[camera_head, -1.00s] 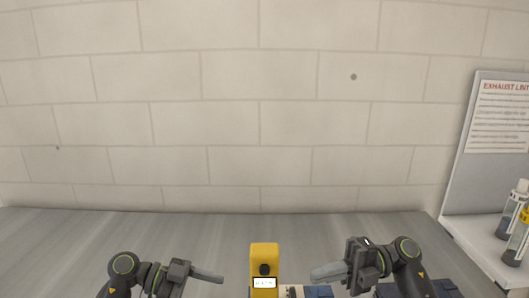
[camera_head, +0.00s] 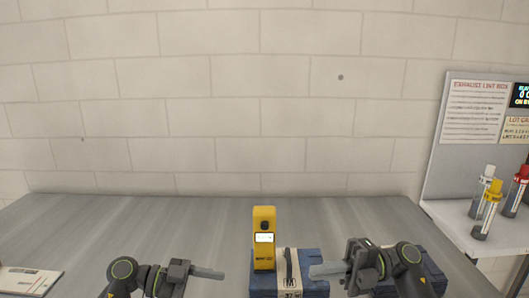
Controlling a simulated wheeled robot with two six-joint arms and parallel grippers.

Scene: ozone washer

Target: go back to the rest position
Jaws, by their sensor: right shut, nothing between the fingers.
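My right gripper (camera_head: 328,270) is at the lower right of the head view, pointing left, its fingers together with nothing held. It shows in front of a dark blue folded bundle (camera_head: 262,284) with a pale band (camera_head: 289,268). My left gripper (camera_head: 207,273) is at the lower left, pointing right. Its fingers show edge-on as one grey bar, so I cannot tell whether they are parted. A yellow handheld device (camera_head: 264,235) with a small lit screen stands upright between the grippers, apart from both.
The grey table (camera_head: 150,225) is clear towards the brick wall (camera_head: 230,110). A paper or booklet (camera_head: 28,281) lies at the left front. At right, a pale shelf (camera_head: 465,225) holds capped tubes (camera_head: 487,212) before a panel with notices (camera_head: 476,110). Another blue bundle (camera_head: 432,275) is beside my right arm.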

